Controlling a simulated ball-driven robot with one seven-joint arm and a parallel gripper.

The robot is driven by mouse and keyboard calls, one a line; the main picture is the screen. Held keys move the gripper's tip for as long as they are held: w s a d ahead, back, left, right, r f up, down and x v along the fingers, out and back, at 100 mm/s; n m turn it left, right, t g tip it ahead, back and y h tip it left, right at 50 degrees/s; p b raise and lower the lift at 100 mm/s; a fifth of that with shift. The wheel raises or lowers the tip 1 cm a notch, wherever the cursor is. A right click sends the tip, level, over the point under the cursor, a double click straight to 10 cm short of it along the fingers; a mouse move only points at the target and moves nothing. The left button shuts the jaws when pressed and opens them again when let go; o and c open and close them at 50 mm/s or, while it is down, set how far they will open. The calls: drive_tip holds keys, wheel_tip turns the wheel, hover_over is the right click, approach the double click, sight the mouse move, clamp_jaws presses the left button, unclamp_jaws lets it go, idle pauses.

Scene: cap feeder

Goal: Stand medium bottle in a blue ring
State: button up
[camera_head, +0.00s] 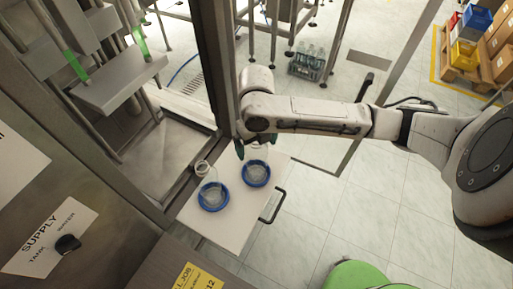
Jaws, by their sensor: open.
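Two blue rings lie on a white board with a handle (240,222): the left ring (213,208) and the right ring (256,184). Something clear shows inside each ring, too small to make out. A small clear round-topped vessel (202,168), possibly the medium bottle, stands at the board's upper left, outside the rings. My gripper (255,146) is open, above the far edge of the board, just beyond the right ring in the picture. My wrist partly hides the space between its fingers, and I see nothing held there.
A steel machine frame and post (216,70) stand left of my arm. A dark handle (273,206) sticks out at the board's right edge. A crate of bottles (307,63) stands on the floor behind. Pallet boxes (470,40) are far right.

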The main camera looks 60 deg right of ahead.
wheel_tip(320, 180, up, 10)
drive_tip(key=shift+f+b, duration=0.15)
drive_tip(key=shift+b, duration=0.35)
